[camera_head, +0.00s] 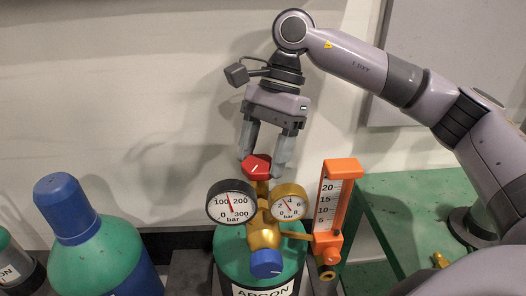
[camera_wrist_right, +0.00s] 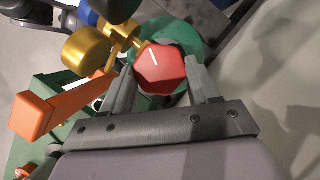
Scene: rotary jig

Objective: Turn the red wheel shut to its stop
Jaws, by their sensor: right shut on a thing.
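The red wheel (camera_head: 256,167) sits on top of the brass regulator (camera_head: 263,232) on the green argon cylinder (camera_head: 229,254). It has a faceted rim and a white line mark on its top. My right gripper (camera_head: 263,160) comes down from above with its two fingers on either side of the wheel. In the right wrist view the wheel (camera_wrist_right: 160,68) lies between the fingertips (camera_wrist_right: 163,66), and the gripper is shut on it. The fingers partly hide the wheel's sides. My left gripper is in neither view.
An orange flowmeter (camera_head: 335,205) stands to the right, a blue knob (camera_head: 266,263) in front. A blue-capped cylinder (camera_head: 68,209) stands left, a green table (camera_head: 405,210) right.

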